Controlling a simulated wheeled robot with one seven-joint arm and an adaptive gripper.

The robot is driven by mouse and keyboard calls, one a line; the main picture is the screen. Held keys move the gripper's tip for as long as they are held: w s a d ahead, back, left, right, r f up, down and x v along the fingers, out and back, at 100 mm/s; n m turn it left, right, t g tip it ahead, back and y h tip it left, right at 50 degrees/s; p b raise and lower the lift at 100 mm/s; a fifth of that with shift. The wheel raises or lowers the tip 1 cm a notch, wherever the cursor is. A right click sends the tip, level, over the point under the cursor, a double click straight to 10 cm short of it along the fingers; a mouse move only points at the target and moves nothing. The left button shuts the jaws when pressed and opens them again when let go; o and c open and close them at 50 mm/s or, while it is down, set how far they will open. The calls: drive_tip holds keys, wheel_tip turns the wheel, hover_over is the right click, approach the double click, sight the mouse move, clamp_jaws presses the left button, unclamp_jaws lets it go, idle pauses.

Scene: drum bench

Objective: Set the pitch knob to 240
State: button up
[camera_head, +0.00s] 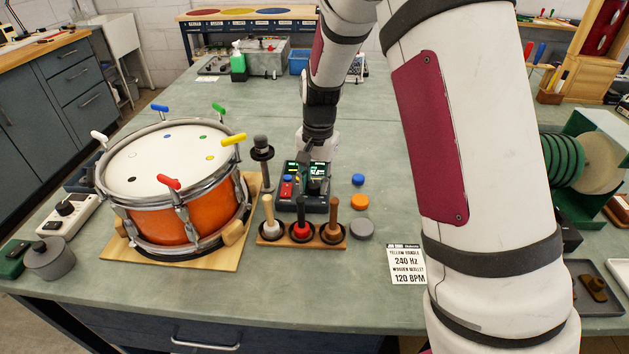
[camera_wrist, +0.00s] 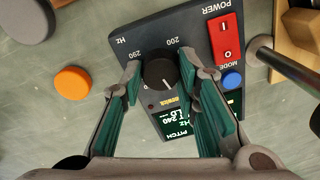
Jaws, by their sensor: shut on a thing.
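The black pitch knob (camera_wrist: 158,69) sits on the dark tuner box (camera_wrist: 125,40) between dial marks that read 290 and 200. My gripper (camera_wrist: 160,78) is shut on the knob, with a green-padded finger on each side. A pale line on the knob points toward the lower edge of the wrist view. The box's lit screen (camera_wrist: 178,124) shows PITCH and a 240 in small figures; the larger figures are partly hidden by a finger. In the head view the tuner box (camera_head: 288,203) stands behind the mallet stand, and my wrist is over it, hiding the knob.
A red power switch (camera_wrist: 227,40) and a blue mode button (camera_wrist: 232,80) are near the right finger. An orange drum (camera_head: 165,222) stands left; a mallet stand (camera_head: 318,242) is in front. Coloured discs (camera_head: 359,202) and a printed card (camera_head: 406,265) reading 240 Hz lie right.

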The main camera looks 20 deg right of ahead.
sight(317, 185)
idle(0.3)
drive_tip(key=o, duration=1.2)
drive_tip(key=shift+c, duration=0.2)
drive_tip(key=shift+r, duration=0.1)
wheel_tip(317, 185, up, 12)
drive_tip(key=shift+s+d, duration=0.2)
drive_tip(key=shift+d, duration=0.05)
drive_tip(key=shift+s, duration=0.1)
drive_tip(key=s+r+n+t+p, duration=0.2)
drive_tip(key=s+r+n, duration=0.2)
drive_tip(key=s+r, duration=0.9)
drive_tip(key=s+n+t+p, duration=0.1)
drive_tip(key=s+n, duration=0.3)
drive_tip(key=s, duration=1.5)
drive_tip(key=shift+s+a+f+t+p, duration=0.15)
drive_tip(key=shift+f+t+p, duration=0.25)
drive_tip(key=shift+p, duration=0.25)
